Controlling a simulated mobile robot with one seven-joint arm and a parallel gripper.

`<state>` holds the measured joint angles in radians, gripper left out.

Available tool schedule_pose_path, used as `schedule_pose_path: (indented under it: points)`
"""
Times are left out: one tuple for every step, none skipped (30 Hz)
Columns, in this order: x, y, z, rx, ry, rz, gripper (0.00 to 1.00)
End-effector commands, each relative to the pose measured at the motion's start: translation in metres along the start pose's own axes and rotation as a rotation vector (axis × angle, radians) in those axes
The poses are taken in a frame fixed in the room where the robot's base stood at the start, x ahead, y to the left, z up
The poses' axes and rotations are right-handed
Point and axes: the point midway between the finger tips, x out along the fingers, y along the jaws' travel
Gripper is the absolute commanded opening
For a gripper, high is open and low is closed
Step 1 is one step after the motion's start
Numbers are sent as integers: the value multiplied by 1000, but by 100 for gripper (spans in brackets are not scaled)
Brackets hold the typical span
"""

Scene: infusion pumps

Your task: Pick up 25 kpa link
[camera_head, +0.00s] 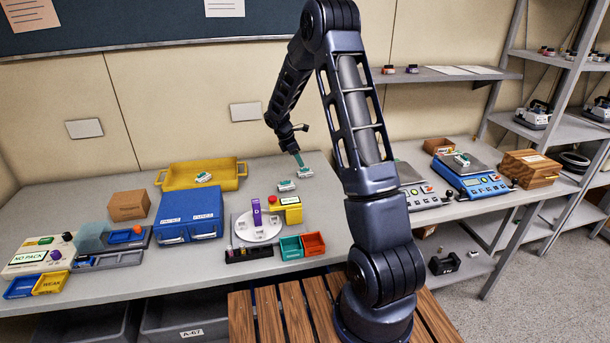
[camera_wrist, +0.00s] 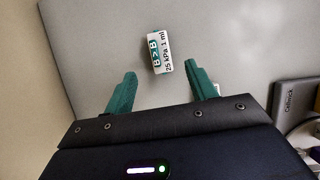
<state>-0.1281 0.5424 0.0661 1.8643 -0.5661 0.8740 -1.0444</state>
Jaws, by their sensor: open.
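The 25 kPa link (camera_wrist: 161,52) lies on the grey table. It is a small white and teal block with the label "25 kPa 1 ml" facing up in the wrist view. My gripper (camera_wrist: 162,80) is open and empty, with its two teal fingers apart and pointing toward the link. The link lies just beyond the fingertips, roughly in line with the gap between them. In the head view my gripper (camera_head: 300,160) hangs over the back of the table, just above a small white and teal block (camera_head: 305,173). Its label is too small to read there.
A similar small block (camera_head: 286,185) lies close by, to the front left. A yellow tray (camera_head: 240,183), a blue case (camera_head: 188,215) and a white round plate (camera_head: 258,228) stand further left and in front. A grey box (camera_wrist: 294,100) shows at the wrist view's right edge.

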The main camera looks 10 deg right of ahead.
Motion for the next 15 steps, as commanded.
schedule_pose_path:
  points:
    - [8,0,0,0,0,-2,56]
    - [12,-1,0,0,0,-3,56]
    - [16,-1,0,1,0,-2,56]
    - [19,-1,0,1,1,-2,56]
    - [21,0,0,1,1,-1,56]
    - [23,0,0,2,1,-1,56]
    - [24,0,0,2,1,-1,56]
    - [25,0,1,2,1,-1,56]
    - [27,-1,1,2,0,-2,56]
    - [30,-1,2,2,0,-2,56]
    - [32,-1,2,2,0,-2,56]
    - [37,-1,3,2,0,-2,56]
    - [40,-1,4,2,0,-2,56]
    - [45,0,5,2,0,-2,56]
    - [50,-1,6,2,-1,-3,56]
